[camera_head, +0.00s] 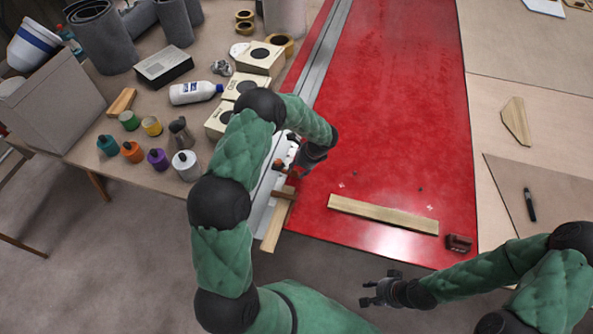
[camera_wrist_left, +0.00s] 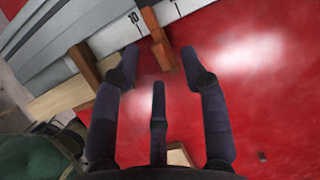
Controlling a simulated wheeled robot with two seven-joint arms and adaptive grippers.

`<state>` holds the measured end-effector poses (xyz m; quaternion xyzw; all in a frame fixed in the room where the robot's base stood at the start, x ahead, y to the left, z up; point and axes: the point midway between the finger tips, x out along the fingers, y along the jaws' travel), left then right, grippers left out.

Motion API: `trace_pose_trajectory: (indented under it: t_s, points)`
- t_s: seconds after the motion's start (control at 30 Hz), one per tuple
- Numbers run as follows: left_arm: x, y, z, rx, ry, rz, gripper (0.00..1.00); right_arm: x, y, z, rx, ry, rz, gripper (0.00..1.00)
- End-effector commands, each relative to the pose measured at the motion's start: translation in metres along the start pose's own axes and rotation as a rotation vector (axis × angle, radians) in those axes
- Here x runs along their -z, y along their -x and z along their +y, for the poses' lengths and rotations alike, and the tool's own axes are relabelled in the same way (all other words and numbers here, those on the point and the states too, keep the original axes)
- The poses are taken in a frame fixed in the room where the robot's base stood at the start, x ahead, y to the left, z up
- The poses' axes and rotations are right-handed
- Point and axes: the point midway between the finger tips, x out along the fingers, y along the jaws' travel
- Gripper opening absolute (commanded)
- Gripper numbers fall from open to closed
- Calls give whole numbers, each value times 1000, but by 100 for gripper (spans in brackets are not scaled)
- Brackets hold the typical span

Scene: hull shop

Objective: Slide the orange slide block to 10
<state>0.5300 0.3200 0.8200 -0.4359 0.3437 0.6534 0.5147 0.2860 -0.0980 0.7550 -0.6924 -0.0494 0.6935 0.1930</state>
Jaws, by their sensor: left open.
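The orange slide block (camera_wrist_left: 158,42) sits across the edge of a pale metal rail (camera_wrist_left: 60,40) with a printed scale. In the left wrist view it stands just right of the "10" mark, and one end reaches over the red surface. A darker brown block (camera_wrist_left: 86,66) is on the rail left of the mark. My left gripper (camera_head: 292,166) is open; in its wrist view the fingertips (camera_wrist_left: 160,62) are on either side of the orange block's near end. Contact cannot be told. My right gripper (camera_head: 372,290) is open and empty, away from the rail.
The red panel (camera_head: 400,120) is mostly clear, with a wooden strip (camera_head: 383,214) and a dark red block (camera_head: 458,243) near its front edge. Bottles, pots and boxes, including a white bottle (camera_head: 195,92), crowd the table left of my left arm.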

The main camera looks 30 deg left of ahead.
Motion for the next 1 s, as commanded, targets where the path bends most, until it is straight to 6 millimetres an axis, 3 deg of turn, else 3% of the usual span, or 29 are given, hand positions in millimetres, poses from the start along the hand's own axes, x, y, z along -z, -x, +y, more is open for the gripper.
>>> trace_pose_trajectory:
  t_s: [0.2,0.47,0.5,0.63,0.67,1.0]
  points:
    - [0,-15,0,0,-1,1,44,0,-2,1,0,0,0,40]
    - [0,-16,0,1,-1,1,44,0,-2,1,0,0,1,40]
    - [0,-16,0,1,-1,1,41,0,-2,1,0,0,1,40]
    - [0,-16,0,1,0,1,4,0,-2,1,0,0,1,40]
    - [0,-16,0,1,0,1,0,0,-2,1,0,0,1,40]
    - [0,-16,8,0,0,1,0,0,-4,2,0,0,1,40]
